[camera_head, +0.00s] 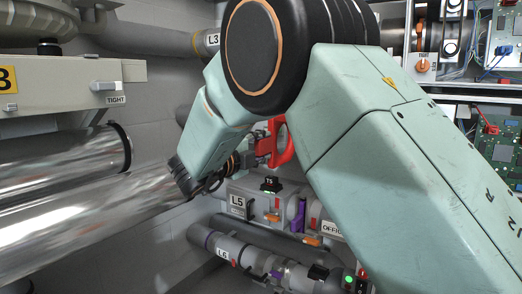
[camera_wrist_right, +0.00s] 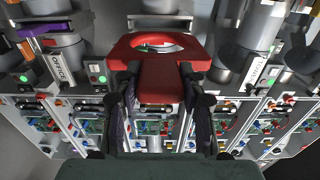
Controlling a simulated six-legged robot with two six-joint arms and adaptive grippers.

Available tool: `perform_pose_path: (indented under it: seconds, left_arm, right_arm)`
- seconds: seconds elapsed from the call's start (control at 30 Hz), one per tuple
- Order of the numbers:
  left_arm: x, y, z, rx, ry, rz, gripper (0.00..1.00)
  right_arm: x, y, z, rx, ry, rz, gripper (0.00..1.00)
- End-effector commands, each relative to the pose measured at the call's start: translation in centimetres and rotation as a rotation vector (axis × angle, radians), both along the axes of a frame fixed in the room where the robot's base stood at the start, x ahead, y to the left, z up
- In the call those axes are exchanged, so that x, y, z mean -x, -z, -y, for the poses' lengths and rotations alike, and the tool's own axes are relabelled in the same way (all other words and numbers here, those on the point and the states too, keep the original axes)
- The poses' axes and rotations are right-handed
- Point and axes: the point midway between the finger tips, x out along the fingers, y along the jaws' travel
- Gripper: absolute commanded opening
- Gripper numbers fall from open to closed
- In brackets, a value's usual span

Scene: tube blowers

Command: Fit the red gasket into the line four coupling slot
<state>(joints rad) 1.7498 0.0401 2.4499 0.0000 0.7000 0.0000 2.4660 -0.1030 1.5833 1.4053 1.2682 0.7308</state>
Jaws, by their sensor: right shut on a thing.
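My right gripper (camera_head: 251,153) is shut on the red gasket (camera_head: 286,151). The gasket is partly hidden by my arm in the head view. In the right wrist view, the gasket (camera_wrist_right: 160,87) is a flat red ring with a tab, and the two dark fingers of the right gripper (camera_wrist_right: 160,98) hold the tab from both sides. The ring part points away from the wrist. No line four label shows, and the area between the L3 and L5 labels is largely behind my arm, so I cannot make out the slot. My left gripper is not in view.
The L3 pipe label (camera_head: 212,40) is above, and the L5 housing (camera_head: 238,206) and L6 pipe (camera_head: 222,253) are below the gripper. Large shiny ducts (camera_head: 60,215) fill the left. Open circuit-board panels (camera_head: 490,140) stand at the right.

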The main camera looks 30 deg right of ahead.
Motion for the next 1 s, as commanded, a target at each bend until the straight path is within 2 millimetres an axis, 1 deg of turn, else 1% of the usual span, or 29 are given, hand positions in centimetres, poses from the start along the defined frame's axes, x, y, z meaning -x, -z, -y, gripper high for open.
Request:
perform_pose_path:
  seconds: [0.2, 1.0]
  left_arm:
    - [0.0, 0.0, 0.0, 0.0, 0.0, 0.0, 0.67]
    - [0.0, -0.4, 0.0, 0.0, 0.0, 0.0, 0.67]
  right_arm:
    - [0.0, 0.0, -0.2, 0.003, -0.002, 0.006, 0.07]
    - [-2.6, 0.0, 6.0, 0.0, -0.002, 0.007, 0.07]
